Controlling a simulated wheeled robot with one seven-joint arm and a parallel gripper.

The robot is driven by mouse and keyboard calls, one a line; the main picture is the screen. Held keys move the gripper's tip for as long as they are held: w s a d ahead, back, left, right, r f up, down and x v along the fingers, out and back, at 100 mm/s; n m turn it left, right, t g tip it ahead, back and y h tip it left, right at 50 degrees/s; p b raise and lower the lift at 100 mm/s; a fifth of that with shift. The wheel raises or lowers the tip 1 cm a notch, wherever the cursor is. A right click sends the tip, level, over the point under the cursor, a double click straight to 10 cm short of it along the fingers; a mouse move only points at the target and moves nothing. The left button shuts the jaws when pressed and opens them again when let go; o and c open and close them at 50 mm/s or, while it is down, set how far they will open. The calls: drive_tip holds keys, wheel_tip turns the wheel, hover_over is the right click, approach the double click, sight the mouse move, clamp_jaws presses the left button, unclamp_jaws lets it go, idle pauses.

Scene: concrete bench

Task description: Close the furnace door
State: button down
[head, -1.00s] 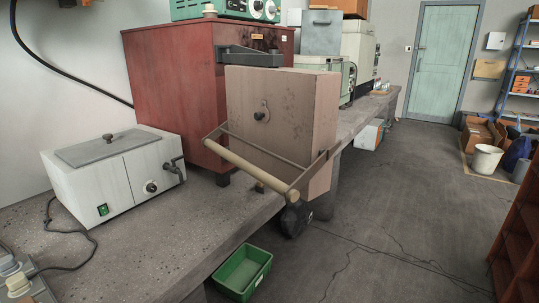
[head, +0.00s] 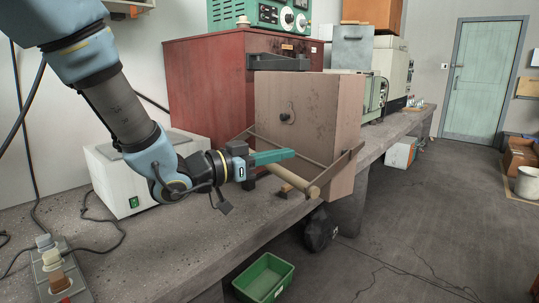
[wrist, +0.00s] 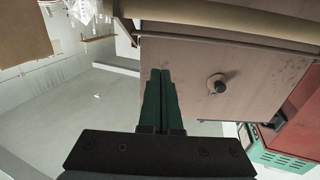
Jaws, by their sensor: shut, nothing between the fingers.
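The furnace is a dark red cabinet (head: 206,85) on the bench. Its thick pinkish-brown door (head: 300,105) stands open, swung out past the bench's front edge. The door carries a long pale handle bar (head: 296,181) on metal brackets, and a small dark knob on its face. The door (wrist: 190,90) and handle bar (wrist: 230,28) also show in the wrist view. My gripper (head: 291,154) has green fingers pressed together, with nothing between them.
A white bath-like box (head: 112,180) stands on the bench behind my arm. A power strip (head: 55,268) and cables lie at the left. A green crate (head: 264,278) and a dark bag (head: 318,230) are below the bench edge. Floor at the right is open.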

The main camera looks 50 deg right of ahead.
sight(321, 146)
drive_tip(key=p+x, duration=0.1)
drive_tip(key=x, duration=0.7)
drive_tip(key=shift+d+p, duration=0.25)
drive_tip(key=shift+p, duration=0.1)
